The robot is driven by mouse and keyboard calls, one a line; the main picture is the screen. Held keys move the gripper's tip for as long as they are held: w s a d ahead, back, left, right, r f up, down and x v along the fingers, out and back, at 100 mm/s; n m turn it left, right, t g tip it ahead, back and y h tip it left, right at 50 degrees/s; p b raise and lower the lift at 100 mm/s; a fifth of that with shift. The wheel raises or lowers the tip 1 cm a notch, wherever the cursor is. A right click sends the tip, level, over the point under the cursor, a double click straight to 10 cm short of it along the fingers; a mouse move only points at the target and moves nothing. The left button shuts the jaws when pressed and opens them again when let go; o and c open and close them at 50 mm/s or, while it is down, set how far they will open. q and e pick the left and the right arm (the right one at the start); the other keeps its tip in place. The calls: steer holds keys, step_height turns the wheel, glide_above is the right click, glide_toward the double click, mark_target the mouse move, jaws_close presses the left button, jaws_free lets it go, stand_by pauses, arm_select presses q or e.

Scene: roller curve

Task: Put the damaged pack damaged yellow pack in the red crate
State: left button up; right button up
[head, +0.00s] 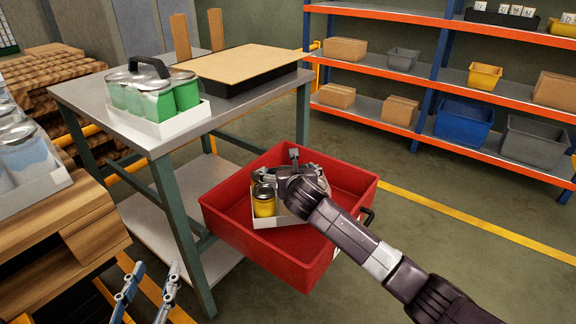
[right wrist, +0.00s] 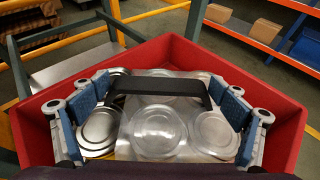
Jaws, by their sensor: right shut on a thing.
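The damaged yellow pack (head: 264,206) is a white tray with yellow, silver-lidded cans. It is within the walls of the red crate (head: 238,238); I cannot tell whether it touches the crate floor. My right gripper (head: 290,180) is over the pack and shut on it, hiding much of it. In the right wrist view, the pack's round lids, clear film and black handle (right wrist: 160,88) lie between the blue-padded fingers, with the red crate walls (right wrist: 32,108) around. My left gripper (head: 156,270) is open and empty at the lower left.
A metal table (head: 95,95) left of the crate holds a green can pack (head: 155,98) and a black tray with a cardboard sheet (head: 240,63). Another pack (head: 25,155) sits on wooden pallets at far left. Shelves (head: 400,67) with boxes and bins stand behind. The floor at right is clear.

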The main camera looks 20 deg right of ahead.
steer(key=shift+f+b, duration=0.4)
steer(key=shift+f, duration=0.55)
step_height(320, 180, down, 3)
steer(key=shift+r+b, duration=0.1)
steer(key=shift+b, duration=0.55)
arm_select(q)
step_height(320, 180, up, 12)
steer(key=s+d+t+h, duration=0.1)
steer(key=s+t+h, duration=0.1)
steer(key=t, duration=0.4)
steer(key=shift+r, duration=0.1)
arm_select(e)
steer(key=o, duration=1.8)
steer(key=shift+f, duration=0.45)
steer(key=shift+c, duration=0.2)
steer(key=shift+o, duration=0.4)
steer(key=shift+s, duration=0.1)
steer(key=shift+r, duration=0.15)
